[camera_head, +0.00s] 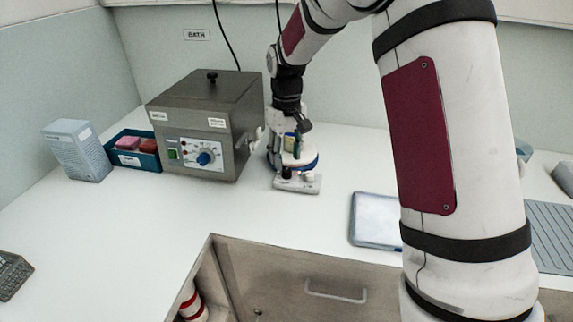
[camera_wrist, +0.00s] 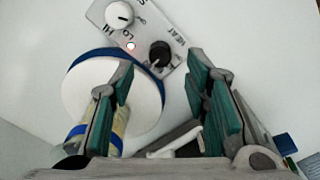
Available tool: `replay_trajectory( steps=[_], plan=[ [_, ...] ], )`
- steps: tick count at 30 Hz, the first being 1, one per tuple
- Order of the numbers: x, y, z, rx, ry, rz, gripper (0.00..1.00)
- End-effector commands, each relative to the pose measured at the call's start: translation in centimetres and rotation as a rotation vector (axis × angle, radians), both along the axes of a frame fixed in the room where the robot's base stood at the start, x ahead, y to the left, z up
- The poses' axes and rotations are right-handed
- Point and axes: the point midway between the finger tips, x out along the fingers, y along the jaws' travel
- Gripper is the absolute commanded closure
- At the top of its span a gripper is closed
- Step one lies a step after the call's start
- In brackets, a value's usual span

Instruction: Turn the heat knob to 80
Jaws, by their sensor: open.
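A small white hotplate (camera_head: 297,183) with a round, blue-rimmed top stands on the bench in the head view. In the wrist view its control panel (camera_wrist: 142,33) shows at the top. The black heat knob (camera_wrist: 159,50), with a pale pointer mark, sits beside the word HEAT; its scale is too small to read. A white knob (camera_wrist: 119,15) is to its left, near LO and HI. My gripper (camera_wrist: 158,82) is open, with green-padded fingers on either side of the view and the heat knob beyond the gap between them. In the head view the gripper hides part of the hotplate.
A grey bath box (camera_head: 205,120) with a blue dial stands left of the hotplate. A yellowish blue-banded vessel (camera_wrist: 112,128) is close to my left finger on the white round top (camera_wrist: 92,88). A pale tray (camera_head: 375,220) lies to the right.

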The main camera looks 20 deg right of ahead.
Motion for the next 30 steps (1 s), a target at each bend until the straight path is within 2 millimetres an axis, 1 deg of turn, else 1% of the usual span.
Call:
replay_trajectory(
  steps=[1, 6, 9, 12, 17, 30],
  plan=[
    [0.1, 0.0, 1.3, 0.0, -0.005, 0.0, 0.57],
    [0.1, 0.0, 4.6, 0.0, -0.003, 0.0, 0.57],
    [0.1, 0.0, 6.1, 0.0, -0.003, 0.0, 0.57],
    [0.0, 0.0, 7.0, 0.0, -0.001, 0.0, 0.57],
    [0.0, 0.0, 7.7, 0.0, -0.001, 0.0, 0.57],
    [-0.1, 0.0, 7.9, 0.0, -0.002, -0.001, 0.57]
  ],
)
